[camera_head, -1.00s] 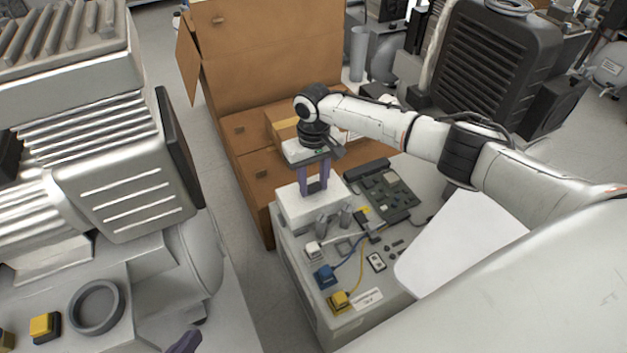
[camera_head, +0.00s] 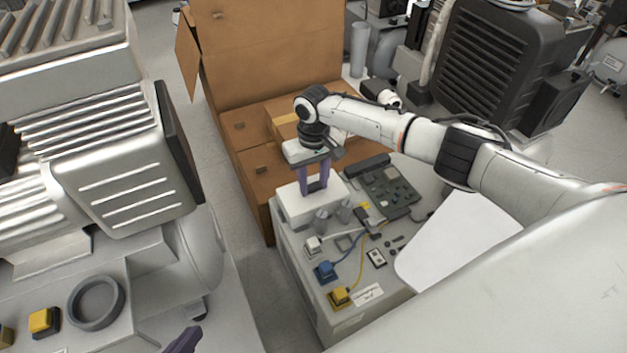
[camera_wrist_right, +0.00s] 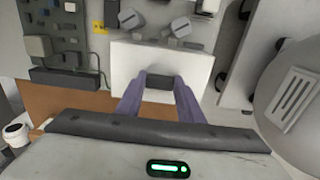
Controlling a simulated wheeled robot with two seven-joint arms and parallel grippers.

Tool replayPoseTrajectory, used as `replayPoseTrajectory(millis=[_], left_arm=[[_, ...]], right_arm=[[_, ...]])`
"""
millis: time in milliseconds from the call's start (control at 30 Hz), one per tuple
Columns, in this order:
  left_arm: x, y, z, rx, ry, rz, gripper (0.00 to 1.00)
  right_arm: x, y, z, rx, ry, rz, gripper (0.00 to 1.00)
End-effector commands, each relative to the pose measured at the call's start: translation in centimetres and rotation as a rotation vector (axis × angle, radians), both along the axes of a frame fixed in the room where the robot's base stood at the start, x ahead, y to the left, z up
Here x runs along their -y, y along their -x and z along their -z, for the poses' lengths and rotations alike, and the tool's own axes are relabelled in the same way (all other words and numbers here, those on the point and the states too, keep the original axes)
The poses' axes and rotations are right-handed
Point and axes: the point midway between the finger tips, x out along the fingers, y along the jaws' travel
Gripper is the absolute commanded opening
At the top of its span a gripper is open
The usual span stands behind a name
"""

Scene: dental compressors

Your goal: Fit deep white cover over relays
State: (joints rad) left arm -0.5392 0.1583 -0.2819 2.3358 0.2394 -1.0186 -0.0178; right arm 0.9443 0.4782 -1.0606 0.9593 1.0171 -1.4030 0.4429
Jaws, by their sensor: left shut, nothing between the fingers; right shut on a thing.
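The deep white cover (camera_head: 296,211) is a white box at the far left corner of the grey bench panel. My right gripper (camera_head: 316,187) points down at its top, purple fingers shut on it around a dark grip part; this also shows in the right wrist view (camera_wrist_right: 162,82), where the cover (camera_wrist_right: 135,60) lies below the fingers. Whether the cover rests fully on the panel I cannot tell. The relays are not visible, perhaps hidden under it. Only a purple tip of my left gripper (camera_head: 184,341) shows at the bottom edge; it is shut and empty.
Grey cylinders (camera_head: 322,220) stand close in front of the cover. A dark circuit board (camera_head: 385,190) lies to its right; blue (camera_head: 325,271) and yellow (camera_head: 339,297) connectors sit nearer. A cardboard box (camera_head: 270,60) stands behind, a large compressor (camera_head: 120,150) at left.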

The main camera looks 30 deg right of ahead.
Motion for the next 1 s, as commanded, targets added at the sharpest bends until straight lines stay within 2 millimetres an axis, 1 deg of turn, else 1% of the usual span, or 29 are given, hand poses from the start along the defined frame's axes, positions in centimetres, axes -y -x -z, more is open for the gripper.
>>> replayPoseTrajectory(millis=[200, 233, 333, 367, 533, 567, 600, 633, 1000], left_arm=[[-0.01, 0.01, -0.07, 0.000, 0.000, 0.000, 0.00], [-0.02, 0.01, -0.06, 0.000, 0.000, 0.000, 0.00], [-0.03, 0.00, -0.05, 0.000, 0.000, 0.000, 0.00], [-0.03, 0.01, -0.05, 0.000, 0.000, 0.000, 0.00], [-0.04, 0.01, -0.04, -0.001, -0.001, 0.000, 0.00], [-0.03, 0.01, -0.03, -0.001, -0.001, 0.000, 0.00], [-0.03, 0.02, -0.02, -0.001, -0.001, 0.000, 0.00], [-0.03, 0.02, -0.02, -0.001, -0.001, 0.000, 0.00], [-0.11, 0.01, 0.03, 0.000, -0.005, 0.000, 0.00]], right_arm=[[0.02, -0.02, 0.11, 0.000, 0.000, 0.000, 0.00], [0.02, -0.02, 0.10, 0.000, 0.000, 0.000, 0.37], [0.01, -0.02, 0.10, 0.000, 0.000, 0.000, 0.54], [0.01, -0.02, 0.10, 0.000, 0.000, 0.000, 0.56], [0.01, -0.01, 0.10, 0.000, 0.000, 0.000, 0.56], [0.02, 0.02, 0.15, -0.001, 0.000, 0.000, 0.57], [0.02, 0.02, 0.15, -0.001, 0.000, 0.000, 0.64], [0.02, 0.02, 0.15, -0.001, 0.000, 0.000, 0.68], [0.02, 0.02, 0.14, -0.001, 0.000, 0.000, 0.68]])
